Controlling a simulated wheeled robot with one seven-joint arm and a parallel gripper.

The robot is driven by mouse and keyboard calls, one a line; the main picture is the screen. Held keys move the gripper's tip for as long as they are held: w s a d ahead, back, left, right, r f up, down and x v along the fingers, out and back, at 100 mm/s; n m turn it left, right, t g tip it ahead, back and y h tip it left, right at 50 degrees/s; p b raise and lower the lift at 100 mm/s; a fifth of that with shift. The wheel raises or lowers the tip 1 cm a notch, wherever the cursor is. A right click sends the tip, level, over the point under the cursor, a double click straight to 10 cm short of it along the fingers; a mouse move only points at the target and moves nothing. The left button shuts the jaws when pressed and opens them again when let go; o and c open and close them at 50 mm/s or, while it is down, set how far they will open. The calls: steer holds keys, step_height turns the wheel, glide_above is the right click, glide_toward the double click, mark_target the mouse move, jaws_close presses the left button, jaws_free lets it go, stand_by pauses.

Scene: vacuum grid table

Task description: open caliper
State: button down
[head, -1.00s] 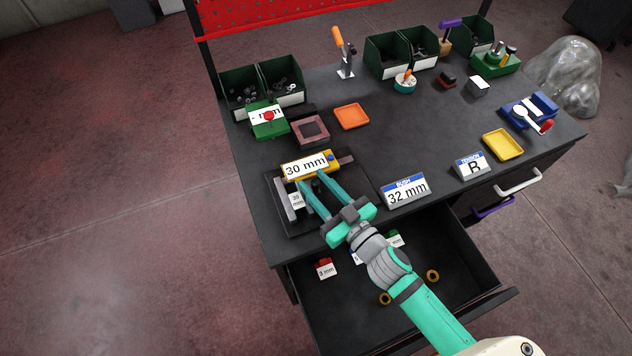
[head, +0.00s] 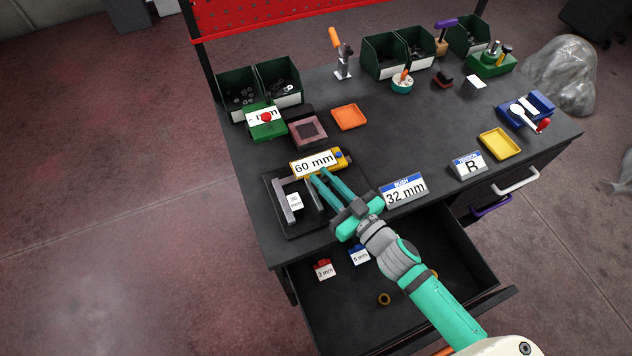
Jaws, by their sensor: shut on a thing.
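The caliper lies on a dark square mat (head: 328,221) at the front left of the bench. Its grey fixed jaw (head: 289,207) is at the left, and its yellow slider (head: 341,158) carries a label reading 60 mm (head: 315,164). A wide gap shows between the fixed jaw and the grey sliding jaw (head: 313,197). A small white block (head: 295,201) stands between the jaws. My gripper (head: 321,180) is shut on the caliper's sliding part just below the label; the fingers hide the exact contact.
A sign reading 32 mm (head: 404,190) stands close to the right of my gripper. The open drawer (head: 455,250) below holds small labelled pieces and a ring (head: 384,299). Green bins (head: 237,94) line the back. The bench centre (head: 420,130) is clear.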

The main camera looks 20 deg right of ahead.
steer(key=c, duration=1.7)
jaws_free()
steer(key=shift+w+d, duration=0.15)
steer(key=shift+d, duration=0.15)
steer(key=shift+o, duration=0.2)
steer(key=shift+s+d, duration=0.1)
steer(key=shift+s, duration=0.45)
steer(key=v, duration=1)
steer(key=shift+w+d, duration=0.1)
steer(key=shift+d, duration=0.1)
